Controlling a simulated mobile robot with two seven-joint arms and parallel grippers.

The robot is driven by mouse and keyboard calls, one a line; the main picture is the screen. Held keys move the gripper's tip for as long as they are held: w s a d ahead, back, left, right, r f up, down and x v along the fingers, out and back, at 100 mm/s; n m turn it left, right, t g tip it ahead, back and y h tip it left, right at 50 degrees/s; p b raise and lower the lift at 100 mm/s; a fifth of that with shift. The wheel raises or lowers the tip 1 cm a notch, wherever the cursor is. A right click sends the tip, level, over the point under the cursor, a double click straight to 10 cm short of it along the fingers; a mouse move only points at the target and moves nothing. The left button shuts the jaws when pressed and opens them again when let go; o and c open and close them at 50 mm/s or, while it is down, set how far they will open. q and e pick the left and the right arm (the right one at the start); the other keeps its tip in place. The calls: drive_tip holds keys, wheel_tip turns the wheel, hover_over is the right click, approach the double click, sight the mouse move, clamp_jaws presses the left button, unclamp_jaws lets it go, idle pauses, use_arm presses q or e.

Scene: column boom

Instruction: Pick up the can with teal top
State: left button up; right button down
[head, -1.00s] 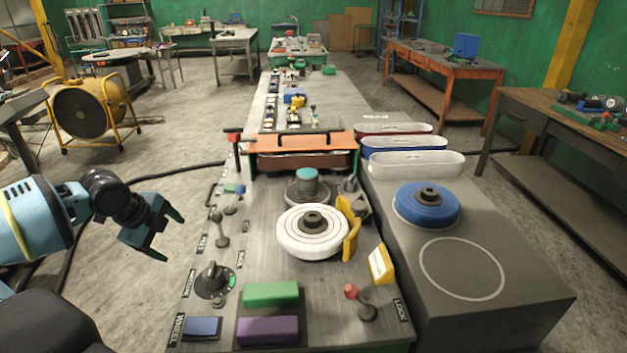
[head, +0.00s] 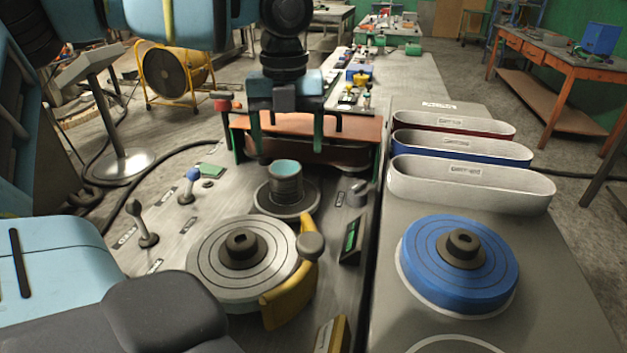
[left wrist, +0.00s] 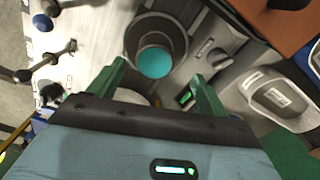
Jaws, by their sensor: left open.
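The can with the teal top (head: 286,183) stands upright in a round dark holder on the grey bench, with its ribbed grey side showing. In the left wrist view its teal top (left wrist: 156,62) shows within the dark round rim. My left gripper (head: 287,142) is open and empty, its green fingers pointing down above and slightly behind the can in the head view. In the left wrist view the open fingers (left wrist: 160,76) lie either side of the near edge of the can's holder, apart from the can. My right gripper is not in view.
A ringed grey disc (head: 213,262) with a yellow guard (head: 290,290) sits in front of the can. An orange-topped guard (head: 352,128) stands close behind it. Levers (head: 146,235) rise at left. A blue wheel (head: 437,268) and several belts (head: 470,185) lie at right.

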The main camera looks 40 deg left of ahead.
sight(285, 167)
use_arm(q)
drive_tip(key=shift+s+a, duration=0.1)
drive_tip(key=shift+s, duration=0.15)
drive_tip(key=shift+s+f, duration=0.15)
drive_tip(key=shift+f, duration=3.65)
drive_tip(key=c, duration=1.3)
drive_tip(key=shift+o, duration=0.2)
wheel_tip(285, 167, up, 10)
